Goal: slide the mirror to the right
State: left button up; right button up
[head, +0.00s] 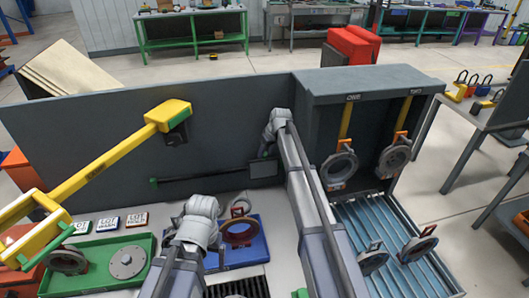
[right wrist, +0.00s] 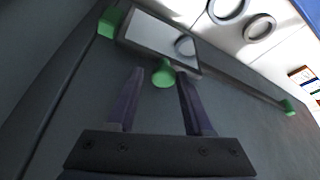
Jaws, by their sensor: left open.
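The mirror (head: 263,169) is a small flat rectangle at the right end of a dark rail (head: 205,177) low on the grey wall panel. In the right wrist view the mirror (right wrist: 150,35) lies close beside one green end stop (right wrist: 108,22); I cannot tell whether they touch. A green knob (right wrist: 163,73) stands out from its edge. My right gripper (right wrist: 160,70) is open, its fingers on either side of the knob near the tips. In the head view my right gripper (head: 265,153) is partly hidden. My left gripper (head: 168,238) is open, low over the table.
The other green stop (head: 153,182) is at the rail's left end. A yellow arm (head: 110,155) reaches over the left. A green tray (head: 100,250) and a blue tray (head: 255,252) lie below. Rings hang on hooks in the cabinet (head: 370,85) at right, above a blue ribbed conveyor (head: 385,255).

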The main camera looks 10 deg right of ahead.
jog(key=shift+r, duration=0.15)
dwell(0.4)
jog(key=shift+s+d+r+p, duration=0.1)
jog(key=shift+s+r+p, duration=0.1)
jog(key=shift+r+p, duration=0.45)
jog(key=p+v, duration=0.6)
jog(key=shift+s, duration=0.2)
jog(key=shift+d, duration=0.1)
jog(key=s+a+f+m+g+h, duration=0.1)
jog(key=s+a+m+g, duration=0.15)
jog(key=s, duration=1.45)
jog(key=s+a+f+m+g+h, duration=0.1)
jog(key=s+a+m, duration=0.15)
jog(key=s, duration=1.45)
jog(key=s+a+f+n+b, duration=0.4)
jog(key=s+a+f+b, duration=0.1)
jog(key=a+f+b, duration=0.4)
jog(key=shift+a+f+g+h+b, duration=0.2)
jog(key=shift+a+g+h+b, duration=0.25)
jog(key=shift+a, duration=0.55)
